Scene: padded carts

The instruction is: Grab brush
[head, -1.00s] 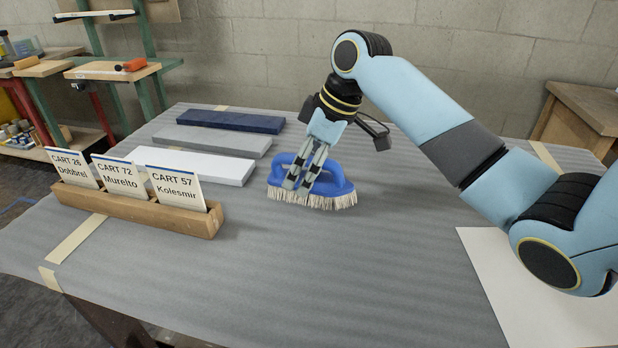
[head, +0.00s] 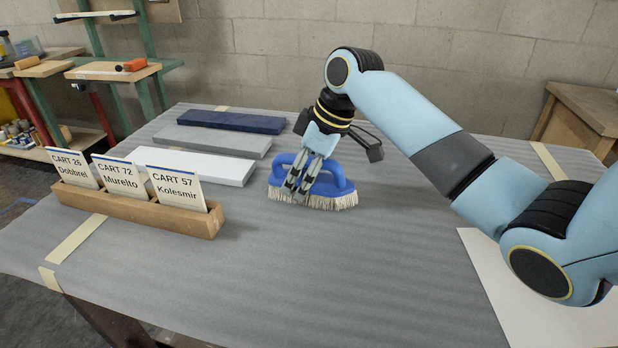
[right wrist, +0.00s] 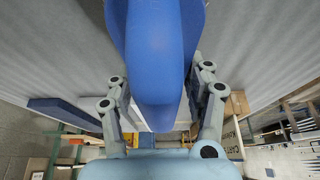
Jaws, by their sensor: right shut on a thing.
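The brush (head: 335,190) has a blue body with a loop handle and pale bristles. It sits bristles down on the grey padded table (head: 330,265), near the table's middle. My right gripper (head: 299,185) comes down from above and is shut on the brush's blue handle. In the right wrist view the blue handle (right wrist: 158,60) runs between the two fingers of the right gripper (right wrist: 160,100). I cannot tell whether the bristles press on the table. My left gripper does not show.
A wooden holder (head: 135,208) with three cart cards stands left of the brush. White (head: 205,168), grey (head: 215,140) and dark blue (head: 232,121) slabs lie behind it. A white sheet (head: 545,300) lies at the front right. The table's front middle is clear.

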